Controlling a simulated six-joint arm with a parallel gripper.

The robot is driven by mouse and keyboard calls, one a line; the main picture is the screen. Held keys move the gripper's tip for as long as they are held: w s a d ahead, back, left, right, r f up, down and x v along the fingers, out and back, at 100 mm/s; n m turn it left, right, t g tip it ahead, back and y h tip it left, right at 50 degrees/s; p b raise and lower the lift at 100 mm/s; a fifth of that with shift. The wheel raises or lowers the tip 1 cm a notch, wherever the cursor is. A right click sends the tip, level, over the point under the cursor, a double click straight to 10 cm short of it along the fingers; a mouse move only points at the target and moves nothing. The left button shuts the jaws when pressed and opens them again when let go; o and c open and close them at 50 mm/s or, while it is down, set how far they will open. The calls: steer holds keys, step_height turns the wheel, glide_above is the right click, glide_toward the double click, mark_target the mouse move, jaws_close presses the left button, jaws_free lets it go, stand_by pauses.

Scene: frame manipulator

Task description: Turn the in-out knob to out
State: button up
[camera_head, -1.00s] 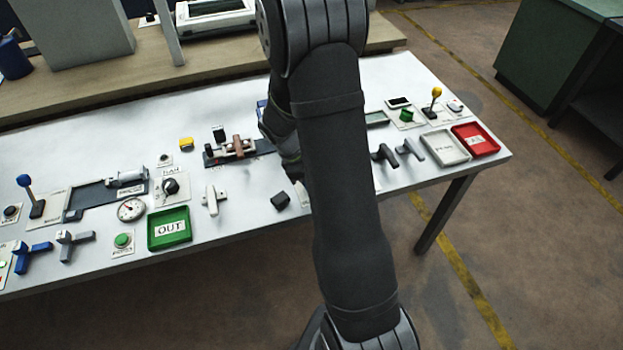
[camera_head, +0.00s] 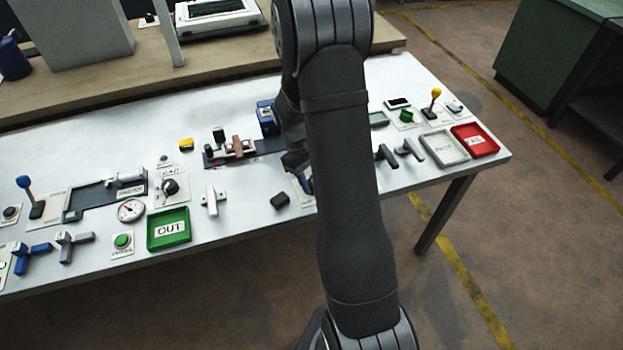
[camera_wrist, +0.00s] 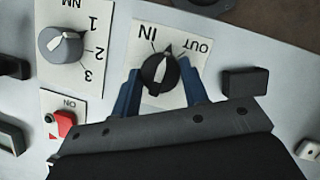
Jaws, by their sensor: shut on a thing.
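The in-out knob (camera_wrist: 159,74) is black with a white mark. It sits on a white plate (camera_wrist: 142,50) with IN on the left and OUT on the right. Its pointed tip faces up, between the two words. My gripper (camera_wrist: 158,80) has its blue fingers on both sides of the knob, shut on it. In the head view my gripper (camera_head: 303,178) is low over the table, mostly hidden by my arm, and the knob cannot be made out there.
In the wrist view a grey 1-2-3 knob (camera_wrist: 60,45) and a red switch (camera_wrist: 64,122) lie to the left. A dark block (camera_wrist: 245,82) stands close on the right. In the head view, a green OUT tray (camera_head: 168,243) and handles share the table.

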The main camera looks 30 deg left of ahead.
steer(key=m+g, duration=0.1)
steer(key=m, duration=0.2)
steer(key=m+y, duration=0.1)
steer(key=m, duration=0.1)
steer(key=shift+w+m+g, duration=0.15)
steer(key=shift+m+g, duration=0.25)
steer(key=shift+d, duration=0.1)
stand_by(0.3)
steer(key=o, duration=1)
steer(key=shift+c, duration=0.2)
steer(key=v, duration=1.7)
steer(key=shift+w+d+r, duration=0.2)
steer(key=shift+r, duration=0.05)
steer(key=shift+f, duration=0.15)
steer(key=x, duration=1.7)
steer(key=shift+s+a+f, duration=0.15)
steer(key=shift+s+a, duration=0.05)
